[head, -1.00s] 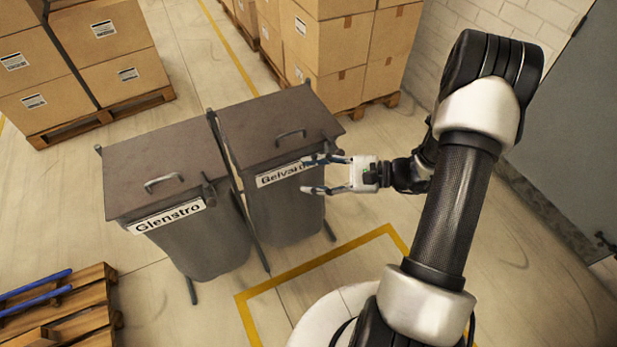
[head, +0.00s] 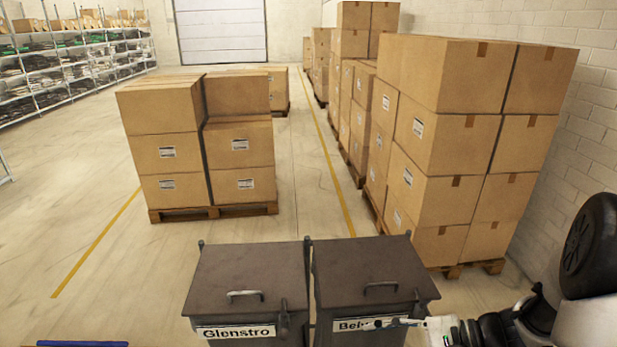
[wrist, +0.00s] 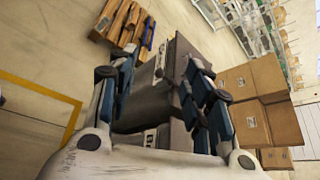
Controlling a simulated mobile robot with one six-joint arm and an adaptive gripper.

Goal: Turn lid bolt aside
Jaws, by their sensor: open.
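Two dark grey lidded bins stand side by side in the head view, both lids down. The left bin (head: 240,275) has a white "Glenstro" label (head: 235,332). The right bin (head: 362,268) has a label that my gripper partly covers. A small dark fitting, perhaps a bolt, sits at the front right of the left lid (head: 284,318); a similar one sits on the right lid (head: 416,300). My gripper (head: 385,323) is at the right bin's front, just below the lid edge. In the wrist view my gripper (wrist: 160,62) has its fingers apart with grey bin surface between them. Contact cannot be told.
Stacked cartons on pallets stand behind the bins, on the left (head: 200,150) and right (head: 450,150). A brick wall (head: 590,150) is at the right. A pallet with blue bars (wrist: 130,25) shows in the wrist view. Open floor lies left of the bins.

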